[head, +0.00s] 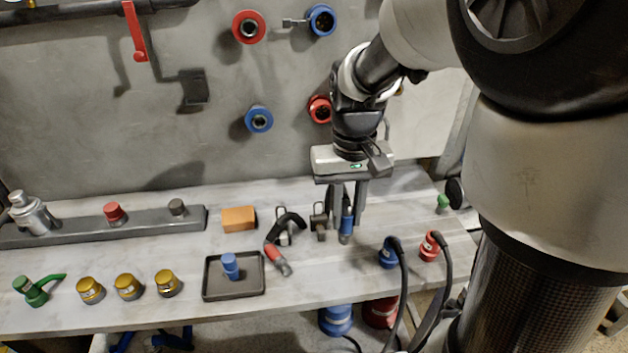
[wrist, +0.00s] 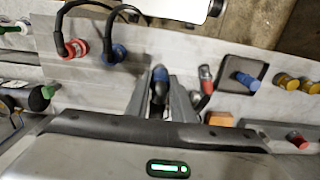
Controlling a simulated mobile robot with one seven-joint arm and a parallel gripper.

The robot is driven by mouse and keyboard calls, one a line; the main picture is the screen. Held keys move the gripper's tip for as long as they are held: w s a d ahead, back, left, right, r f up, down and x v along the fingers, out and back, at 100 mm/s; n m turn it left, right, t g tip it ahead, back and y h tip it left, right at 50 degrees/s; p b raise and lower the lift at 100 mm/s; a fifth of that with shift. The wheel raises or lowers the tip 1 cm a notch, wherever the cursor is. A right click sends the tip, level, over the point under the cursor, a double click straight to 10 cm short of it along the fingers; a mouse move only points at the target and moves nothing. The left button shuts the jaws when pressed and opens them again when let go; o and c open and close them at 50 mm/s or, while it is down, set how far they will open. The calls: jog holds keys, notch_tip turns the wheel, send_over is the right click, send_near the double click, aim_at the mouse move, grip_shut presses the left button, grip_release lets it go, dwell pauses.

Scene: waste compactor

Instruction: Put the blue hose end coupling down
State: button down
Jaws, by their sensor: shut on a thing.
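The blue hose end coupling (head: 346,224) is between the fingers of my gripper (head: 349,212), its end pointing down. My gripper is shut on it, over the back part of the grey bench (head: 325,268). In the wrist view the blue coupling (wrist: 160,75) shows between the two fingers (wrist: 160,98), with its black hose running back toward the palm. Whether its tip touches the bench top I cannot tell.
A red-ended black hose (head: 275,258) lies left of my gripper, near a tray (head: 207,290) with a blue fitting (head: 230,265). Blue (head: 387,256) and red (head: 429,248) cabled plugs stand to the right. An orange block (head: 239,219) is farther left. Some bench in front is bare.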

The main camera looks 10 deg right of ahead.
notch_tip(320, 180, down, 10)
jog(key=shift+r+b, duration=0.25)
jog(key=shift+b, duration=0.75)
jog(key=shift+f, duration=0.1)
jog(key=c, duration=1.5)
grip_release()
jog(key=shift+c, duration=0.2)
notch_tip(320, 180, up, 12)
jog(key=p, duration=0.2)
jog(key=shift+s+p, duration=0.1)
jog(key=shift+p, duration=0.2)
jog(key=s+r+t, duration=0.5)
jog(key=s+r, duration=0.3)
jog(key=s, duration=0.3)
jog(key=shift+s+r+t, duration=0.3)
jog(key=shift+s+r, duration=0.05)
jog(key=shift+r, duration=0.05)
